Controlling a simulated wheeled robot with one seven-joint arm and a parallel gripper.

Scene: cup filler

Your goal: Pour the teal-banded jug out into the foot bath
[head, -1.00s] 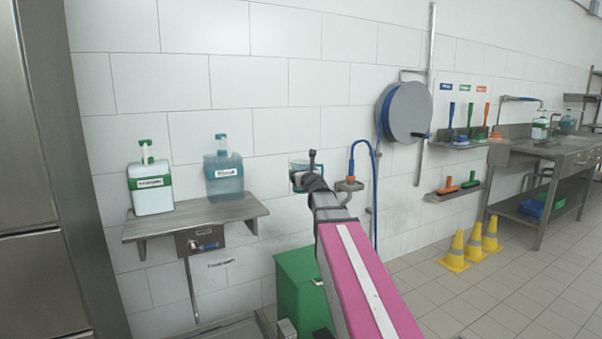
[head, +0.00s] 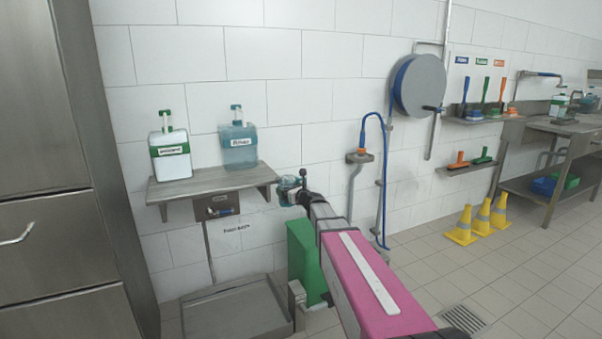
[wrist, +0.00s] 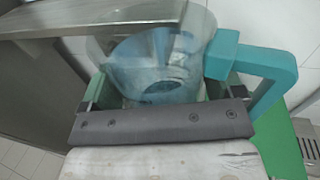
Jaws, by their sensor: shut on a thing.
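The teal-banded jug (head: 287,191) is clear, with a teal handle (wrist: 262,68) on its right in the wrist view. Blue liquid shows inside the jug in the wrist view (wrist: 155,62). My gripper (head: 302,184) is shut on the jug, with its fingers on both sides of it. It holds the jug in the air near the right end of the wall shelf. The foot bath (head: 235,312) is a shallow steel tray on the floor, below and left of the jug. Exact tilt of the jug is hard to tell.
The steel wall shelf (head: 215,182) bears a green-labelled bottle (head: 170,155) and a blue bottle (head: 238,147). A green bin (head: 305,260) stands right of the foot bath. A hose reel (head: 418,87) hangs on the wall. Yellow cones (head: 480,220) stand at the right.

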